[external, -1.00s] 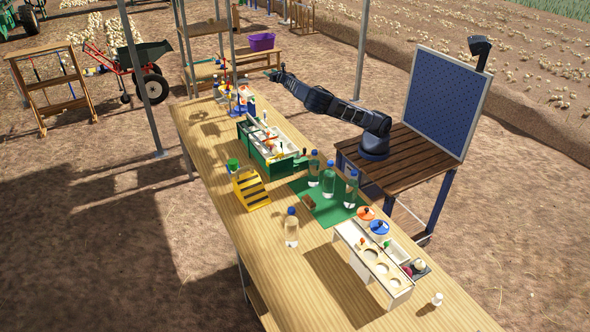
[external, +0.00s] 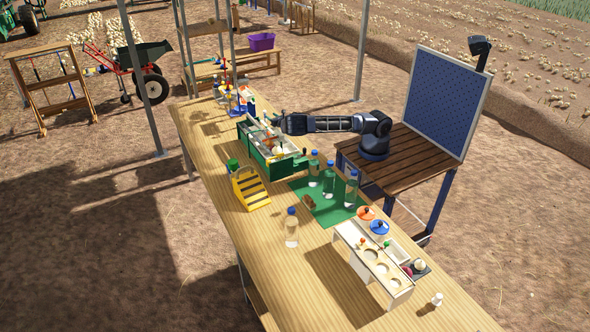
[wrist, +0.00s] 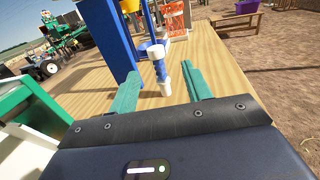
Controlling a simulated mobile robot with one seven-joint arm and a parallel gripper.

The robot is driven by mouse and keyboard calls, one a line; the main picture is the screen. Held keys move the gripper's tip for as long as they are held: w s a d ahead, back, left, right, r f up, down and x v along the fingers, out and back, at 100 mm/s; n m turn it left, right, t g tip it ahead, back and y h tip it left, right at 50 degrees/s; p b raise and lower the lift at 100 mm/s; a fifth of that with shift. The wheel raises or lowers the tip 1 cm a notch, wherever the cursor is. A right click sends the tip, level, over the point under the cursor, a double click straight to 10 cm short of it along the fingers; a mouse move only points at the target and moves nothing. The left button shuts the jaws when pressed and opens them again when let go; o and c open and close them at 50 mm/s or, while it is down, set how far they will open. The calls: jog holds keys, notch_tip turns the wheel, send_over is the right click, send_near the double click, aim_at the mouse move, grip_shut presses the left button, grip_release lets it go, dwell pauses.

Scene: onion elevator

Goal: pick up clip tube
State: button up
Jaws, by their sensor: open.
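In the wrist view a small upright tube, blue above with white parts (wrist: 161,72), stands on the wooden table ahead of my gripper; it may be the clip tube. My gripper (wrist: 160,88) has its two green fingers spread apart. The tube shows in the gap between them, apart from both, and nothing is held. In the external view my gripper (external: 281,122) is beside the green box on the table, on its far right side. The tube is too small to make out there.
A blue stand (wrist: 108,38) with yellow parts rises close to the left finger. The green box (external: 262,150) holds several items, and bottles (external: 329,182) stand on a green mat. The wooden table (wrist: 215,70) is clear right of the tube. A purple bin (external: 261,41) sits on a bench behind.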

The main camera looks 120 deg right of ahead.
jog(key=d, duration=0.3)
jog(key=shift+w+d, duration=0.25)
jog(key=shift+d, duration=0.05)
jog(key=shift+w+d+r, duration=0.1)
jog(key=shift+w+d, duration=0.2)
jog(key=shift+d, duration=0.75)
jog(key=shift+w+d+f, duration=0.1)
jog(key=shift+w+d, duration=0.25)
jog(key=shift+d, duration=0.75)
jog(key=shift+w+d+r, duration=0.1)
jog(key=shift+w+d, duration=0.2)
jog(key=shift+d, duration=0.75)
jog(key=shift+c, duration=0.2)
jog(key=c, duration=1)
